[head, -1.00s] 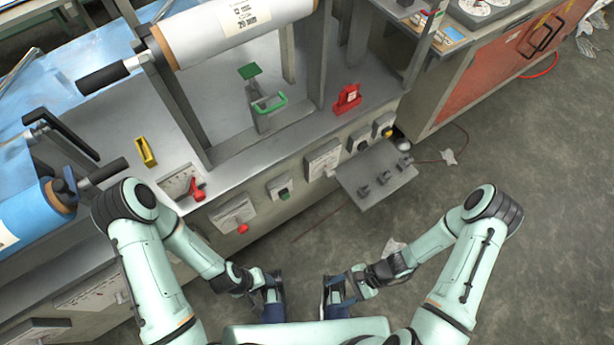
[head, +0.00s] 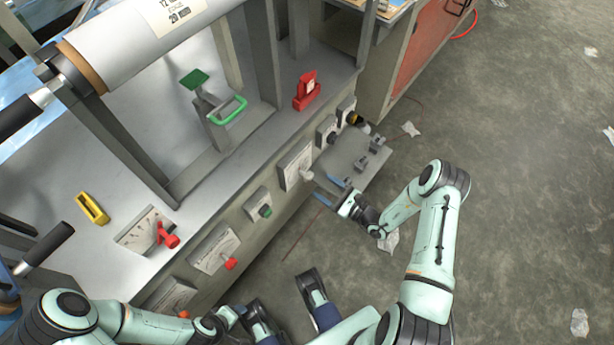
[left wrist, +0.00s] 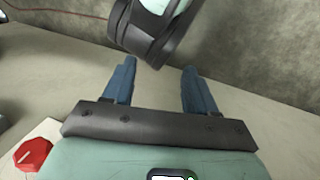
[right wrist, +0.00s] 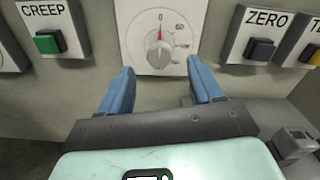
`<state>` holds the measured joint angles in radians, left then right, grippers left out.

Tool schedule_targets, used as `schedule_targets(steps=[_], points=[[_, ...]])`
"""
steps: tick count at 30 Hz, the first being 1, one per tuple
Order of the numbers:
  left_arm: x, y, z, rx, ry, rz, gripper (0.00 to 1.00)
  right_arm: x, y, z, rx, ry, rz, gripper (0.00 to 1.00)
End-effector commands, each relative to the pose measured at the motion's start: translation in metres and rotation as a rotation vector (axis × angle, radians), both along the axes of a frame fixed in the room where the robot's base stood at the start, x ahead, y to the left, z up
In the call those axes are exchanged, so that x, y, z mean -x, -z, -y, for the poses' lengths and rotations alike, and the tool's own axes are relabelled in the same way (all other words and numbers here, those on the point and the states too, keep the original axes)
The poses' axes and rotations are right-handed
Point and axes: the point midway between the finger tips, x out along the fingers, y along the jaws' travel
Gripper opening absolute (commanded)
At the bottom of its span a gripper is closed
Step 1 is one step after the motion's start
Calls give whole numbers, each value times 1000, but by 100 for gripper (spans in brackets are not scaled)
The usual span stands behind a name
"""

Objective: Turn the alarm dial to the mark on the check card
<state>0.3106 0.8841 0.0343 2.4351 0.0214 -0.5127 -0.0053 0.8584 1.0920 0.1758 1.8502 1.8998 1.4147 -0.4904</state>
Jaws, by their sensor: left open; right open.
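A white dial plate (right wrist: 150,28) with a round grey knob (right wrist: 158,57) fills the upper middle of the right wrist view. Its red pointer is up at 0, and the scale runs clockwise past 60. I read no alarm label on it. It appears as the plate (head: 293,168) on the machine's front in the head view. My right gripper (head: 328,191) is open and empty, its blue fingers below and either side of the knob, apart from it. My left gripper (left wrist: 159,68) is open and empty, low by my base. I cannot make out a check card.
A CREEP green button (right wrist: 48,42) is left of the dial, a ZERO dark button (right wrist: 260,48) right. A grey shelf (head: 345,152) with small blocks juts out close to my right gripper.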

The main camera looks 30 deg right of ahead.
Motion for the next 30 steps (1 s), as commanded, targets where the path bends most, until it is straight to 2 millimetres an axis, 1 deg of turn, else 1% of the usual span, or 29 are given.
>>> schedule_targets(steps=[1,3,9,12,15,23,24,26,27,28,29,30], points=[[-3,4,-2,-4,-3,7,57,-11,1,-6,1,-5,3,65],[-6,6,-3,-9,-7,16,57,-25,1,-11,1,-3,2,65],[-15,12,-8,-20,-18,39,57,-54,1,-23,0,-2,0,65],[-18,14,-9,-23,-20,46,57,-62,1,-26,1,-3,0,65],[-19,14,-10,-25,-22,49,57,-66,1,-28,1,-2,-1,65],[-19,14,-10,-25,-22,50,57,-67,0,-28,0,-2,-2,65],[-19,14,-10,-25,-21,51,57,-67,0,-28,0,-2,-2,58],[-19,14,-10,-25,-21,51,57,-67,0,-28,0,-2,-2,39],[-19,14,-10,-25,-21,51,57,-67,0,-28,0,-2,-2,26],[-19,14,-10,-25,-21,51,57,-67,0,-28,0,-2,-2,16],[-19,14,-10,-25,-21,51,57,-67,0,-28,0,-2,-2,10],[-19,14,-10,-25,-21,51,57,-67,0,-28,0,-2,-2,10]])
